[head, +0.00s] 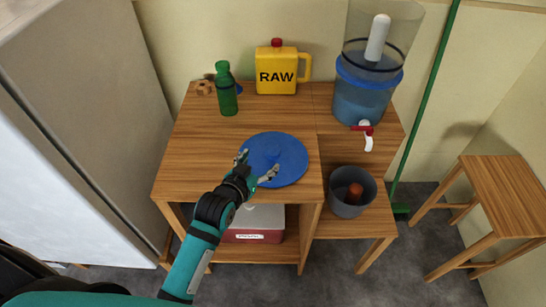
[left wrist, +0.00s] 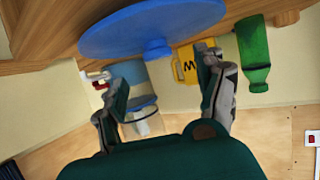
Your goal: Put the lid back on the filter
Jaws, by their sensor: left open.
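The lid (head: 287,148) is a blue disc with a small knob, lying on the wooden table. It shows at the top of the left wrist view (left wrist: 150,22), with its knob (left wrist: 157,50) toward the gripper. The filter (head: 367,98) stands at the table's right, with a blue lower tank, a clear, uncovered upper chamber and a white candle inside. My left gripper (head: 256,166) is open over the lid's near left part, its fingers on either side of the knob's direction. Whether it touches the lid is unclear. My right gripper is out of view.
A green bottle (head: 226,92) and a yellow RAW jug (head: 276,78) stand at the back of the table. A grey bucket (head: 337,198) sits on the lower shelf below the filter's tap (head: 366,131). A wooden stool (head: 500,190) stands at right.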

